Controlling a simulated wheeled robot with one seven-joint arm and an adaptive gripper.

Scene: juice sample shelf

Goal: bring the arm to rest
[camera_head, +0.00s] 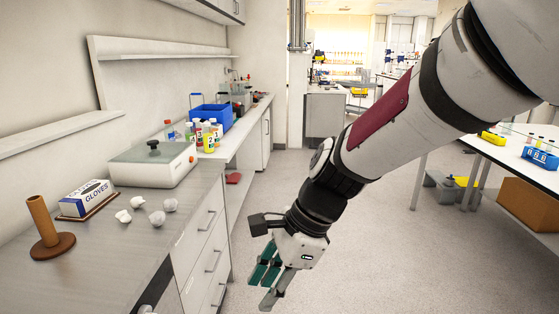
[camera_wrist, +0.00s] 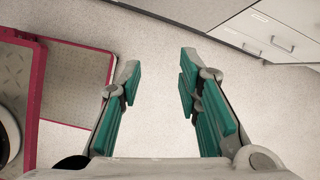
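My gripper (camera_head: 269,273) hangs at the end of my arm, pointing down over the floor in the head view. It is to the right of the counter's drawers and touches nothing there. In the wrist view my gripper (camera_wrist: 157,88) shows two green-padded fingers spread wide apart. Only bare floor lies between them, so it is open and empty. My arm reaches in from the upper right of the head view and hides part of the room behind it.
A counter (camera_head: 90,265) on the left holds a glove box (camera_head: 87,198), a brown stand (camera_head: 45,230), white crumpled pieces (camera_head: 157,218), a white device (camera_head: 153,165), several bottles (camera_head: 208,138) and a blue crate (camera_head: 212,114). A table (camera_head: 520,160) stands right. Open floor (camera_head: 380,240) lies between.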

